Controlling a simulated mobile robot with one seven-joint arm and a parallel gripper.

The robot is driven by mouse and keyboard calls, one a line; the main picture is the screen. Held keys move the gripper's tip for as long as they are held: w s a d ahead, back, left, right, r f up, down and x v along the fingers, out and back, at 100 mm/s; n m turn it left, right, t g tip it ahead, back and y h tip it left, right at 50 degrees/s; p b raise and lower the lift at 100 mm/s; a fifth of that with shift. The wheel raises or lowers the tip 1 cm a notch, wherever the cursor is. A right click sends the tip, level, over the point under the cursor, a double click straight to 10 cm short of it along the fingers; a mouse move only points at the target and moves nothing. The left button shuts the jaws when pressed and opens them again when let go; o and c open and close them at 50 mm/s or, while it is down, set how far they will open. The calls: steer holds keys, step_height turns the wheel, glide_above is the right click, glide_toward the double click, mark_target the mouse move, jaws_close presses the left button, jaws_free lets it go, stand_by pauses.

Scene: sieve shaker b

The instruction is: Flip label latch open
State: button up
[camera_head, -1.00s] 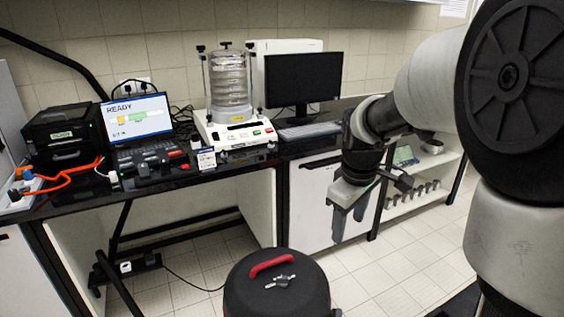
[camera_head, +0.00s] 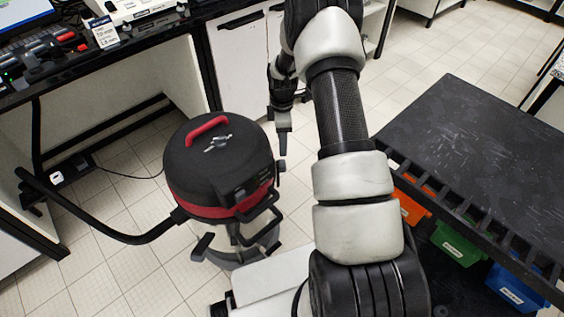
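No label latch can be made out in this view. My gripper (camera_head: 283,143) hangs pointing down, to the right of the vacuum's black lid and in front of the white cabinet. It is small and seen edge-on, so whether its fingers are apart cannot be told. Nothing is visibly held in it. The front part of the sieve shaker's white base (camera_head: 137,10) shows at the top left on the black bench, cut off by the frame edge. A small white label card (camera_head: 103,32) stands in front of it, away from my gripper.
A black and red vacuum cleaner (camera_head: 218,165) stands on the floor at centre left. A black slatted cart top (camera_head: 490,150) fills the right, with orange (camera_head: 408,208), green (camera_head: 457,243) and blue (camera_head: 512,288) bins below. Tiled floor is open behind the cart.

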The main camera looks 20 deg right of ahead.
mark_target(282, 163)
step_height(282, 163, down, 11)
steer(key=shift+f+b, duration=0.1)
steer(key=shift+b, duration=0.55)
jaws_close()
